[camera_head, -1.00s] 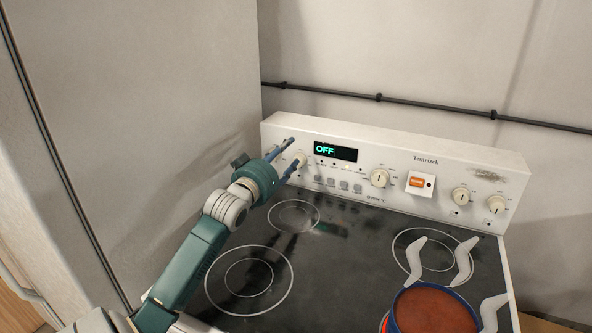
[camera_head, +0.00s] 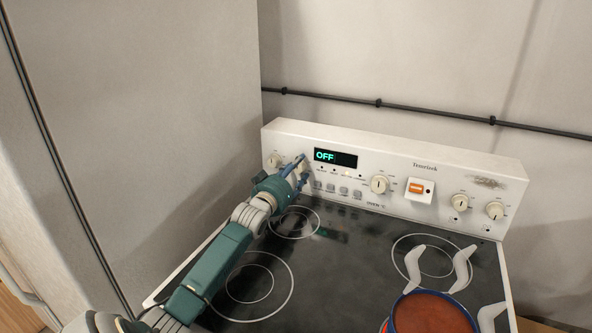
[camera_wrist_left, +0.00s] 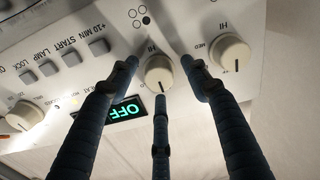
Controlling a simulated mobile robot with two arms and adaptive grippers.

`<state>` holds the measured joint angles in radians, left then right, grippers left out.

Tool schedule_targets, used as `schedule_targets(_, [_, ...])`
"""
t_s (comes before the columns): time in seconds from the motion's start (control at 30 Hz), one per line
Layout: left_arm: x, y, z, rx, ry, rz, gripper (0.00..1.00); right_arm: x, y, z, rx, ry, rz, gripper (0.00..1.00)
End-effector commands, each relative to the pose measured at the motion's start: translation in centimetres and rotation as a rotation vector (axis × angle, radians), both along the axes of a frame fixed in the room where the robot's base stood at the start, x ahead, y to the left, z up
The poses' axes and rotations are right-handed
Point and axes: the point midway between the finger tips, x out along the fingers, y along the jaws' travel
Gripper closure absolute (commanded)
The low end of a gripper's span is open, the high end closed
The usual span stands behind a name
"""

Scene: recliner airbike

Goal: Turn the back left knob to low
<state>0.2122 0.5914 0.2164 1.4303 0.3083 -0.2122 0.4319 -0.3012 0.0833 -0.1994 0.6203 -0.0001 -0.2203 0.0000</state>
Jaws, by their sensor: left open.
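The stove's back panel (camera_head: 400,172) carries two cream knobs at its left end. The far-left knob (camera_head: 275,160) is clear of my gripper; it also shows in the left wrist view (camera_wrist_left: 229,53), with HI and MED marks. The second knob from the left (camera_wrist_left: 158,72) sits between my left gripper's fingers in the left wrist view. My left gripper (camera_head: 301,169) is open, its fingers spread around this knob; contact cannot be told. In the head view the fingers partly hide this knob. My right gripper is not in view.
A display reading OFF (camera_head: 335,158) and several buttons (camera_head: 338,190) lie right of the gripper. More knobs and an orange switch (camera_head: 416,188) are further right. A blue pot of red-brown food (camera_head: 432,314) stands at the front right. The left burners hold nothing.

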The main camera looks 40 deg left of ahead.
Motion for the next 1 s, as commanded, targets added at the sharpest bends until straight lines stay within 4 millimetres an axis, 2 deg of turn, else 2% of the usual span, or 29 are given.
schedule_targets(0.17, [-0.01,-0.01,0.01,0.000,0.000,0.000,0.54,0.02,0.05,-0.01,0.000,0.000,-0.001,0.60])
schedule_targets(0.3, [-0.02,-0.01,0.01,0.000,0.000,0.000,0.82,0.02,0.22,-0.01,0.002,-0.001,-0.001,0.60])
schedule_targets(0.37, [-0.02,-0.01,0.04,0.000,-0.001,0.000,0.94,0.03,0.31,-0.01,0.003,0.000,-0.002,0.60])
schedule_targets(0.4, [-0.02,0.01,0.06,0.000,-0.001,0.000,0.97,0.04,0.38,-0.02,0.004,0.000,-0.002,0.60])
schedule_targets(0.73, [-0.02,0.03,0.24,0.038,0.009,0.001,0.97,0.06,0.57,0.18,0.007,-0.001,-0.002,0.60])
schedule_targets(1.0, [0.01,0.03,0.40,0.195,0.058,0.001,0.97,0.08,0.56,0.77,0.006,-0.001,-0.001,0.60])
